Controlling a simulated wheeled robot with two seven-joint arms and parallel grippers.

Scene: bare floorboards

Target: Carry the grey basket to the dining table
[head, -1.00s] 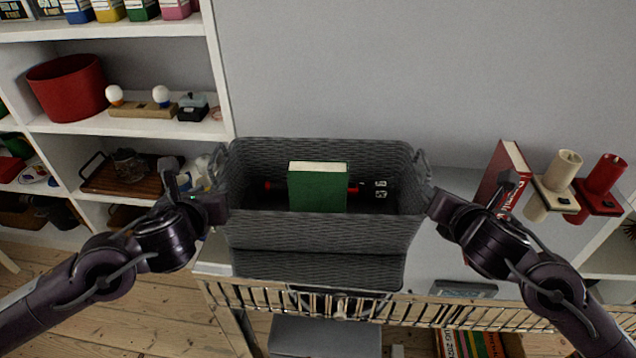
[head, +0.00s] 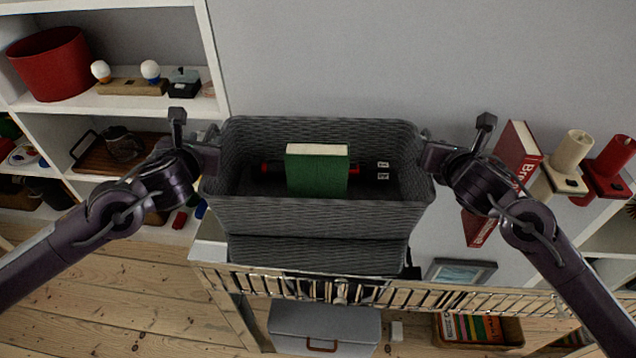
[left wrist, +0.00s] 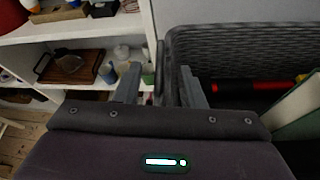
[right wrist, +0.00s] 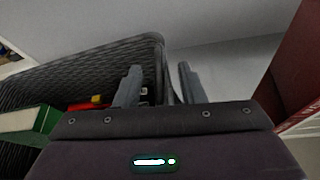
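The grey woven basket (head: 320,217) stands upright on a narrow surface against the wall. A green book (head: 318,172) and a dark item with red ends (head: 268,168) are in it. My left gripper (head: 208,150) is at the basket's left end. In the left wrist view its two fingers (left wrist: 160,88) stand apart, with the basket's handle edge between them. My right gripper (head: 430,155) is at the right end. In the right wrist view its fingers (right wrist: 157,88) also stand apart, one on each side of the basket's end edge. No dining table is in view.
A white shelf unit with a red pot (head: 50,64) and a wooden tray (head: 112,152) is at left. A red book (head: 518,150), a cream holder (head: 568,160) and a red holder (head: 610,165) are close at right. A slatted rail (head: 420,296) runs in front.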

